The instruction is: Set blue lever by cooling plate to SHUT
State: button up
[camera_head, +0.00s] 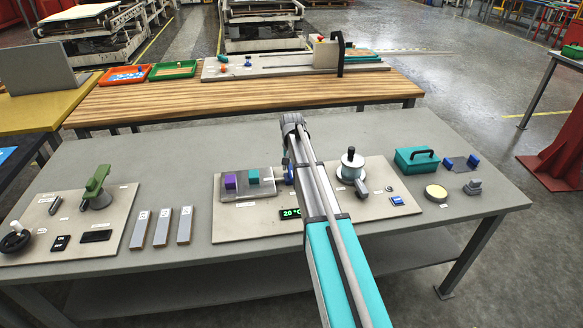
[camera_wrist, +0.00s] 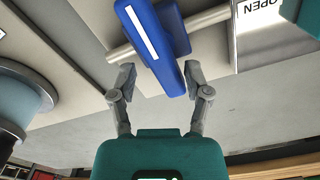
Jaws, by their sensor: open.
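The blue lever (camera_wrist: 150,38) with a white stripe fills the upper middle of the wrist view, mounted on a pale pipe (camera_wrist: 208,20). An OPEN label (camera_wrist: 262,14) shows to its right. My gripper (camera_wrist: 160,78) is open, with one finger on each side of the lever's near end; I cannot tell whether either touches it. In the head view the lever (camera_head: 289,174) is a small blue piece beside the grey cooling plate (camera_head: 262,194), partly hidden by my arm. The gripper's fingers cannot be made out there.
A purple cube (camera_head: 230,182) and a teal cube (camera_head: 253,176) sit on the cooling plate. A green display (camera_head: 291,213) reads 20. A round press (camera_head: 351,165) with a black knob stands right of my arm. A teal box (camera_head: 418,158) is farther right.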

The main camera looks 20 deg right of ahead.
jog(key=m, duration=0.6)
jog(key=shift+s+d+m, duration=0.3)
jog(key=shift+s+d, duration=0.05)
jog(key=shift+s, duration=0.05)
jog(key=m, duration=0.3)
jog(key=shift+s+d+m, duration=0.1)
jog(key=shift+s+m, duration=0.15)
jog(key=shift+m, duration=0.15)
jog(key=m, duration=0.3)
jog(key=shift+s, duration=0.25)
notch_tip(320, 180, up, 14)
jog(key=p, duration=1.4)
jog(key=s+a+f+n+b, duration=0.2)
jog(key=s+a+n, duration=0.6)
jog(key=s, duration=0.3)
jog(key=s+a+f+n+b, duration=0.3)
jog(key=s+a+n, duration=0.4)
jog(key=s, duration=0.5)
jog(key=shift+s+a+n, duration=0.2)
jog(key=shift+a+n, duration=0.2)
jog(key=shift+n, duration=0.5)
jog(key=shift+w, duration=0.1)
